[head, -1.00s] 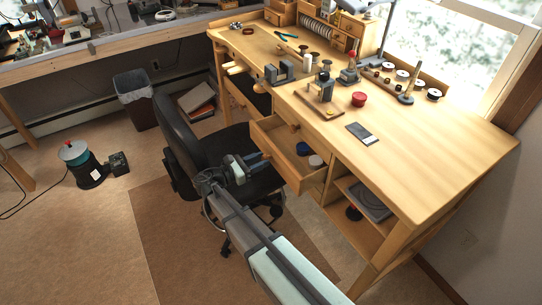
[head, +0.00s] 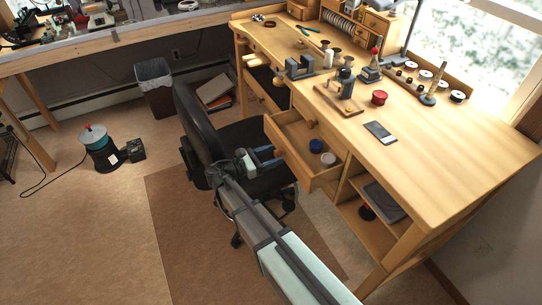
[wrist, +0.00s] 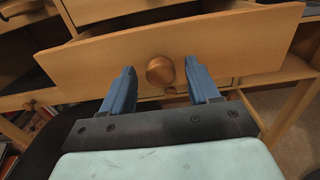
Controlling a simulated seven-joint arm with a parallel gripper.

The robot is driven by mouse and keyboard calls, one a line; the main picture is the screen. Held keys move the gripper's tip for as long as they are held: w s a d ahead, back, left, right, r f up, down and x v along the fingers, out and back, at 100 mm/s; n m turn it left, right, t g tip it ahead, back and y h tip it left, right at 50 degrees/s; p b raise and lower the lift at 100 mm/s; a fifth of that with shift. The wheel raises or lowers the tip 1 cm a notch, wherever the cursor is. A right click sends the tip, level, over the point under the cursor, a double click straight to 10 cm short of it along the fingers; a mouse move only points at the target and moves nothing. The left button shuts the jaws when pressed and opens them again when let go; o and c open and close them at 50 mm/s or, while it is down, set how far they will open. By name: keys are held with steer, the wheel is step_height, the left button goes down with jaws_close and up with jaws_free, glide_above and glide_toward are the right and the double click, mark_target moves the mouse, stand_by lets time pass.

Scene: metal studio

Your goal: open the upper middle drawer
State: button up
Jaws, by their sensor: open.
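A wooden drawer (head: 311,183) stands pulled out from the workbench, with its inside showing in the head view. A blue round thing (head: 316,145) and a pale round thing (head: 328,159) lie in it. Its front fills the upper part of the wrist view (wrist: 100,70), with a round wooden knob (wrist: 160,70) at its middle. My gripper (wrist: 162,84) is open at this front, one blue finger on each side of the knob, with gaps between fingers and knob. In the head view my gripper (head: 266,155) is just in front of the drawer.
A black chair (head: 195,120) stands left of my gripper, close by. An open shelf with a dark flat thing (head: 384,201) is right of the drawer. Tools, spools and a phone (head: 380,132) are on the benchtop (head: 440,165).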

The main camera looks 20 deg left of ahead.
steer(key=shift+s+a, duration=0.1)
steer(key=shift+s+a, duration=0.4)
steer(key=shift+r+v, duration=0.2)
steer(key=shift+v, duration=0.7)
step_height(320, 180, up, 7)
steer(key=shift+w+d+f, duration=0.1)
